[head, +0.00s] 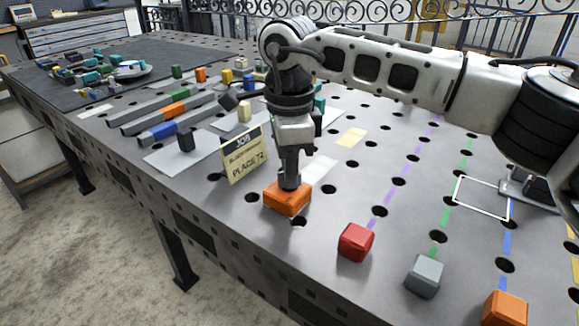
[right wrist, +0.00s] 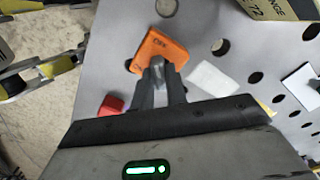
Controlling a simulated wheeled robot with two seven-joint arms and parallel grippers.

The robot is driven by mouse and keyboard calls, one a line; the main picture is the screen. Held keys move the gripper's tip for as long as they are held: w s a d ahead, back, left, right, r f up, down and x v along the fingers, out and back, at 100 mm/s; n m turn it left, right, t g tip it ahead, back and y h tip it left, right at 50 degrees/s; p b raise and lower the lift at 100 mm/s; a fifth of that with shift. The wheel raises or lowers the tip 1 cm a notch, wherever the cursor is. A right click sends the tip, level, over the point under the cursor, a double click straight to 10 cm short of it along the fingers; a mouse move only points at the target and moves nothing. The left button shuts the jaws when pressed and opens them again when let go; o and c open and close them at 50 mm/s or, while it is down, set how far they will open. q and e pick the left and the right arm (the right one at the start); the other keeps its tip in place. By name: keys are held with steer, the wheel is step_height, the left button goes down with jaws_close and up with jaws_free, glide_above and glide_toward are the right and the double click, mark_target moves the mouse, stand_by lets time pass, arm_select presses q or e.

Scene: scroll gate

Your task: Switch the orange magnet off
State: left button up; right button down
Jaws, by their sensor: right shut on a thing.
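The orange magnet (head: 285,201) is a low block on the perforated metal table, near its front edge. It also shows in the right wrist view (right wrist: 152,44), with small dark lettering on its top that I cannot read for certain. My right gripper (head: 289,184) points straight down onto the top of the magnet. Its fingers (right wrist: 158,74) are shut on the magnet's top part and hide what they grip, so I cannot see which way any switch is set. The magnet rests on the table. My left gripper is not in view.
A job card (head: 244,156) stands just left of the magnet. A red block (head: 356,242), a grey block (head: 425,276) and another orange block (head: 505,308) sit along the front edge to the right. Dark bars (head: 170,112) lie farther left. A white outline (head: 482,198) is empty.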

steer(key=m, duration=0.4)
steer(key=shift+m, duration=0.3)
steer(key=m, duration=0.4)
steer(key=shift+b, duration=0.35)
steer(key=shift+m, duration=0.3)
steer(key=c, duration=1.4)
jaws_free()
step_height(320, 180, up, 16)
steer(key=p, duration=0.2)
